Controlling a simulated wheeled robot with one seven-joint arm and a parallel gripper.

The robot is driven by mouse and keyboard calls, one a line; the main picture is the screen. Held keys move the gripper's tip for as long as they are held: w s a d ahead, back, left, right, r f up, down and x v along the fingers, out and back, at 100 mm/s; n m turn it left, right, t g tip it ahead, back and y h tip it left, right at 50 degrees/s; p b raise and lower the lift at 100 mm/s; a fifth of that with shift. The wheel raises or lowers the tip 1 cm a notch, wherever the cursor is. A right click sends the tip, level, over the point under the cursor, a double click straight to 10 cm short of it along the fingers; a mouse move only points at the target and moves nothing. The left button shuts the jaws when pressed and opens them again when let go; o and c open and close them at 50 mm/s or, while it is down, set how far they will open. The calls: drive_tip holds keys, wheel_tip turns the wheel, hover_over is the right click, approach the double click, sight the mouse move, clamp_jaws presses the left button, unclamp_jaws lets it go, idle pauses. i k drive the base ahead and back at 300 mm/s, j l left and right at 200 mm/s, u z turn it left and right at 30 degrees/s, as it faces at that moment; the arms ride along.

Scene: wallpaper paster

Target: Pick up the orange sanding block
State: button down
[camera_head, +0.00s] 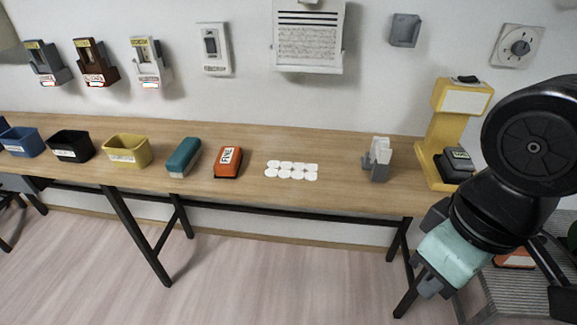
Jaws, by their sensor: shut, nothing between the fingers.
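The orange sanding block (229,168) lies on the wooden table, with a white label reading "FINE" on its top. A teal block with a pale base (184,158) is just to its left, apart from it. My gripper (428,282) is at the lower right, in front of the table's right end and far from the orange block. It is shut and empty. My arm hides part of the area at the right.
Bins in blue, black and yellow (127,152) stand on the left of the table (345,190). White discs (291,171) lie right of the orange block. A grey holder (378,160) and yellow stand (437,150) are farther right. An orange item (514,260) shows below my arm.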

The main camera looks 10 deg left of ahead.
sight(228, 162)
drive_tip(key=i+j+u, duration=0.2)
drive_tip(key=i+u, duration=0.2)
drive_tip(key=i+j+u, duration=0.1)
drive_tip(key=i+u, duration=0.65)
drive_tip(key=i+l, duration=0.05)
